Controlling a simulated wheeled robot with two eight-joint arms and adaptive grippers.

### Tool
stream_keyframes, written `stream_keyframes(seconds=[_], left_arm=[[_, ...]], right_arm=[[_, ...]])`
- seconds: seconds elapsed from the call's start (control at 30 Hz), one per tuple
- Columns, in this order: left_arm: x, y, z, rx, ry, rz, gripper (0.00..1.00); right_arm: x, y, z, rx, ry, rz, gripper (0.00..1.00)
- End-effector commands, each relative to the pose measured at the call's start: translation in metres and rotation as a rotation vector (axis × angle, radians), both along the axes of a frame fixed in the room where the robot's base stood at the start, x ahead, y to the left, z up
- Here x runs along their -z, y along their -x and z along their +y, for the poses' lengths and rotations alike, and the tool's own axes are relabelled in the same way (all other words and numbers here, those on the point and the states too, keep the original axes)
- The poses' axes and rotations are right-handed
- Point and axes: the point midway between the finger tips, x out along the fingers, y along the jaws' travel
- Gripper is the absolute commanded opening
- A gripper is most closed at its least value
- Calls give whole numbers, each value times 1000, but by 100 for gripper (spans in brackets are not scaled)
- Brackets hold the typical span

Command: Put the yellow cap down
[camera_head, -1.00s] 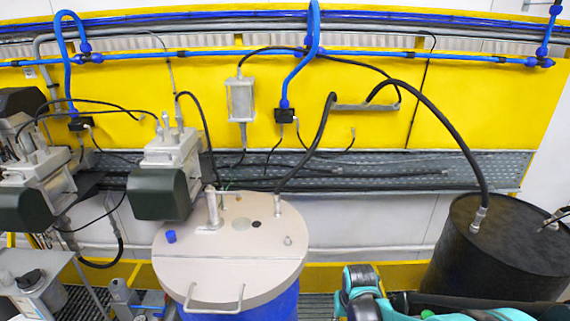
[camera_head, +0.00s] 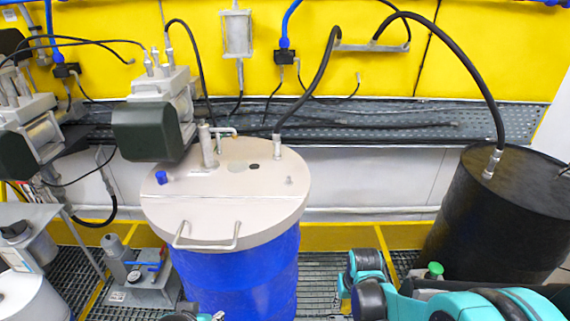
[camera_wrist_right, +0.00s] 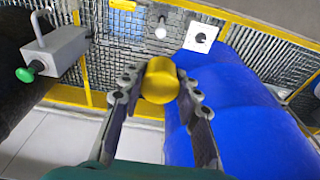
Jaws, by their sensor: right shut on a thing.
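The yellow cap (camera_wrist_right: 160,82) is a short, gold-yellow cylinder in the right wrist view. My right gripper (camera_wrist_right: 158,88) is shut on it, one finger on each side, and holds it above the floor grating beside the blue drum (camera_wrist_right: 245,120). In the head view my right arm (camera_head: 365,280) comes in from the lower right between the blue drum (camera_head: 240,282) and the black drum (camera_head: 490,240). The cap and right fingertips cannot be made out there. A small dark and teal part, perhaps my left gripper (camera_head: 190,316), shows at the bottom edge; its fingers are not clear.
The blue drum has a beige lid (camera_head: 225,195) with a handle, pipe fittings and a small blue cap (camera_head: 161,177). A grey box with a green button (camera_wrist_right: 25,75) stands beside the black drum. Yellow rails (camera_head: 400,236) border the grating. Hoses hang above the drums.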

Motion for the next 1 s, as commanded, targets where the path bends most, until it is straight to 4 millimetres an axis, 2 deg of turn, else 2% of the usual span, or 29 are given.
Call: stream_keyframes(seconds=[0.03, 0.1, 0.23, 0.4, 0.8, 0.93, 1.0], left_arm=[[26, 0, 0, 0, 0, 0, 40], [43, 0, 0, 0, 0, 0, 40], [68, 0, 0, 0, 0, 0, 40], [84, 0, 0, 0, 0, 0, 40], [86, 0, 0, 0, 0, 0, 40], [86, 0, 0, 0, 0, 0, 40], [86, 0, 0, 0, 0, 0, 40]], right_arm=[[26, 0, 0, 0, 0, 0, 0], [43, 0, 0, 0, 0, 0, 0], [68, 0, 0, 0, 0, 0, 0], [84, 0, 0, 0, 0, 0, 0], [84, -1, 2, -10, 0, 0, 0], [74, -5, 14, -72, 0, 0, 0], [63, -9, 26, -134, -1, 0, 0]])
